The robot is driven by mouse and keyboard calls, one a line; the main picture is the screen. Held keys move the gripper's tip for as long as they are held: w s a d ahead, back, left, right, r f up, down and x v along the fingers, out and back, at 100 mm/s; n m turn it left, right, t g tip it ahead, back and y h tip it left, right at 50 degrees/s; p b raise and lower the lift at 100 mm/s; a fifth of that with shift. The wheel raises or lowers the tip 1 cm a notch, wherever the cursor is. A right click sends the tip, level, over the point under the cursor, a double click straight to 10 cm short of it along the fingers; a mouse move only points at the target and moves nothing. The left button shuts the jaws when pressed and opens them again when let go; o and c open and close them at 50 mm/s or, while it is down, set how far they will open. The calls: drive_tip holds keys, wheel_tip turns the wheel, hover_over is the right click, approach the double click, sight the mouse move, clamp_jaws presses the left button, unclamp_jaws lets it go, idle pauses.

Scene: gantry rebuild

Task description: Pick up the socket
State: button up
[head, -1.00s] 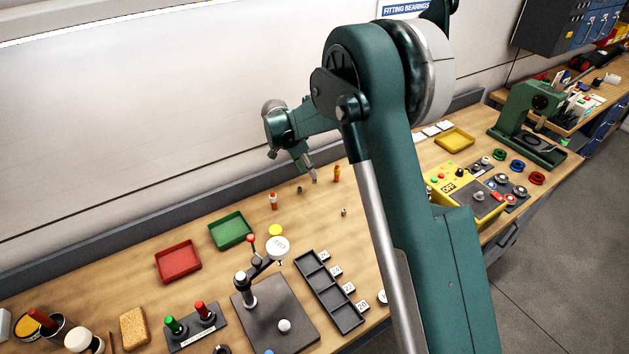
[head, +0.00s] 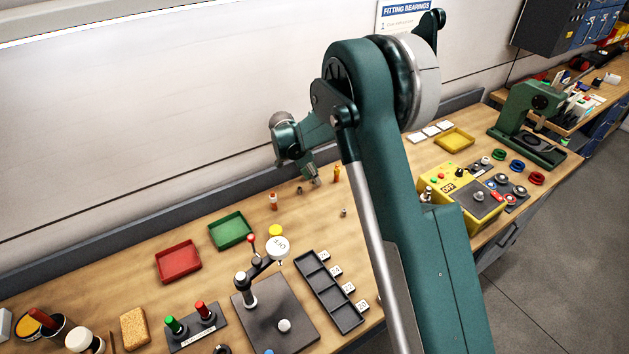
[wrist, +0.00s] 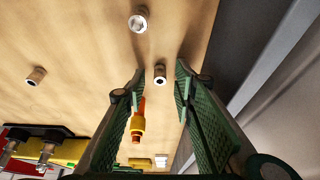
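A small metal cylinder with a dark round hole in its end, which looks like a socket (wrist: 160,74), is on the bench, framed between my fingers in the wrist view. My gripper (head: 314,182) is low over the back of the bench and points down. In the wrist view its two green fingers (wrist: 158,92) are spread, with nothing pinched between them. Two similar small metal pieces are near: one with a recessed light face (wrist: 139,21) at the top, and one (wrist: 37,75) at the left, also in the head view (head: 343,212). I cannot tell contact with the bench.
An orange-and-white item (head: 273,201) stands to the left. The wall is close behind. Green (head: 230,230) and red (head: 178,261) trays lie farther left.

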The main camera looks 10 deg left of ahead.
clamp_jaws()
idle(0.3)
wheel_tip(320, 180, up, 10)
idle(0.7)
idle(0.5)
